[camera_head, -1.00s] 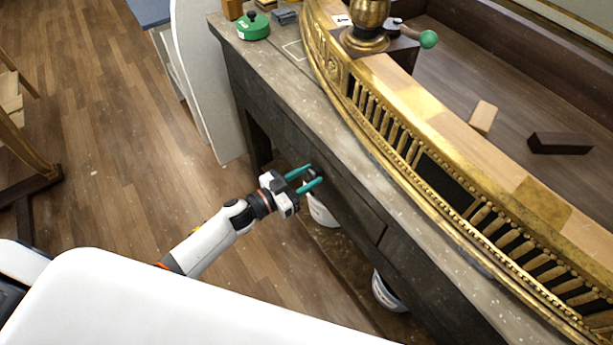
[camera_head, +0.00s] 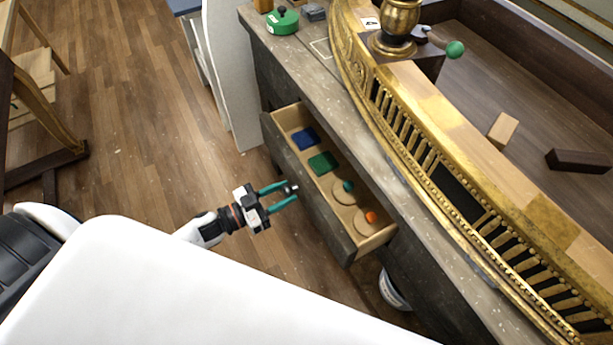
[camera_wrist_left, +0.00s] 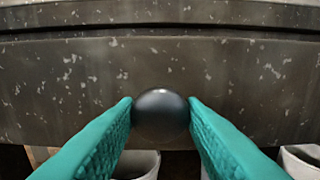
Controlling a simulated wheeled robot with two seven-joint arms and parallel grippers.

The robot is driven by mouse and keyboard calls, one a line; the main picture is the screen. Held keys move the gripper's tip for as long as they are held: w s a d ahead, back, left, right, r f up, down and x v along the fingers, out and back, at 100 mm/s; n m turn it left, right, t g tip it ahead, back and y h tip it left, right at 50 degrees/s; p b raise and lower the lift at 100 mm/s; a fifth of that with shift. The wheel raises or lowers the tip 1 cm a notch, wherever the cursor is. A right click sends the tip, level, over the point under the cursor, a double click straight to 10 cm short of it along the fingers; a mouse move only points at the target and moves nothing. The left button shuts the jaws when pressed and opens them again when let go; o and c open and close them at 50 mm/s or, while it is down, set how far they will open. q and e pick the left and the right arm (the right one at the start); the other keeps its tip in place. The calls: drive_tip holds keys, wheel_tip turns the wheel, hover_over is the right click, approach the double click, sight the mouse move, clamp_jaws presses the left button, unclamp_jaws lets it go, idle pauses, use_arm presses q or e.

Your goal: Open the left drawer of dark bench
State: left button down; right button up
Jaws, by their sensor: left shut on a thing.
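The left drawer (camera_head: 310,195) of the dark bench (camera_head: 290,70) stands pulled out, and its pale wooden inside shows in the head view. In it lie a blue piece (camera_head: 305,138), a green piece (camera_head: 322,162) and two round wooden pieces, one with a teal knob (camera_head: 347,186) and one with an orange knob (camera_head: 370,216). My left gripper (camera_head: 288,195) is at the drawer front, its teal fingers shut on the dark round drawer knob (camera_wrist_left: 160,114). In the left wrist view the fingers sit on both sides of the knob. My right gripper is not in view.
A gilt balustrade (camera_head: 440,150) stands along the bench top. A green round object (camera_head: 282,20) sits at the bench's far end. A white bucket (camera_head: 392,290) is under the bench. A wooden chair (camera_head: 35,95) stands at the left; the floor between is clear.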

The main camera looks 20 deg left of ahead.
use_arm(q)
drive_tip(key=p+v, duration=0.1)
drive_tip(key=v, duration=1.6)
drive_tip(key=shift+p, duration=0.3)
drive_tip(key=c, duration=0.9)
unclamp_jaws()
drive_tip(key=shift+s+a+f, duration=0.1)
drive_tip(key=b+v, duration=0.2)
drive_tip(key=v, duration=1)
